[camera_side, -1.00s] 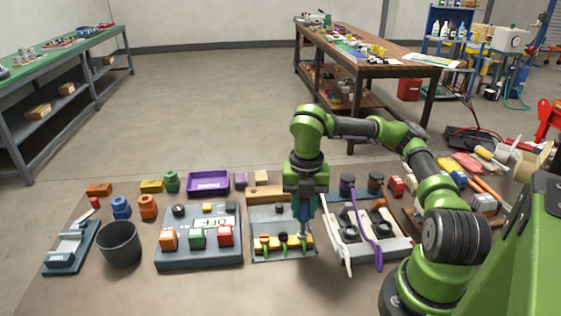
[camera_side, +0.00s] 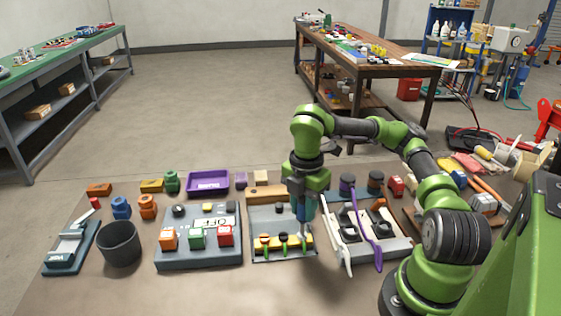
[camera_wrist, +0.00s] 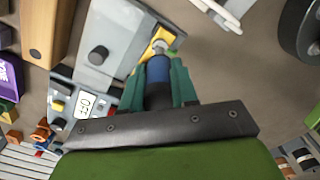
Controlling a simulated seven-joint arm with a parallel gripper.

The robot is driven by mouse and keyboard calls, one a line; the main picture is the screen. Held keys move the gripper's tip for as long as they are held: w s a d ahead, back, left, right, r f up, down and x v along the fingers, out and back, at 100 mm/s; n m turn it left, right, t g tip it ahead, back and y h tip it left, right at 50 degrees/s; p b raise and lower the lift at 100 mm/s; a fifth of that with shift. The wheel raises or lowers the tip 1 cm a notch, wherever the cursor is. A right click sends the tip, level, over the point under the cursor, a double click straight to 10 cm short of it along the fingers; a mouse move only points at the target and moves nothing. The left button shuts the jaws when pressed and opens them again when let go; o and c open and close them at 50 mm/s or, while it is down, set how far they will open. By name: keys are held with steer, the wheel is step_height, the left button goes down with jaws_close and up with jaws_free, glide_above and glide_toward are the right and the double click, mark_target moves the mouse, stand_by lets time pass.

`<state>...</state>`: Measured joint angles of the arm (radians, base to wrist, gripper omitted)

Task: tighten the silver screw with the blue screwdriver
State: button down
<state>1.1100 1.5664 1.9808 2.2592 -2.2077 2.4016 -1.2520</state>
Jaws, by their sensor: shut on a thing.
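My gripper (camera_side: 306,212) points down over the right end of a yellow block (camera_side: 272,241) on a grey panel. In the wrist view, my teal fingers (camera_wrist: 158,82) are shut on the blue screwdriver (camera_wrist: 158,68). The screwdriver also shows between the fingers in the side view, upright, with its lower end at the block's right end. In the wrist view the yellow block (camera_wrist: 158,40) lies just beyond the screwdriver. The silver screw is not clearly visible; the tool and fingers cover that spot, so I cannot tell whether the tip touches it.
Green-handled parts stand along the block's front. The table front is clear.

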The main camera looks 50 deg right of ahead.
steer(key=shift+m, duration=0.3)
steer(key=m, duration=0.3)
steer(key=shift+r, duration=0.15)
steer(key=shift+r, duration=2.4)
steer(key=shift+d+r, duration=0.1)
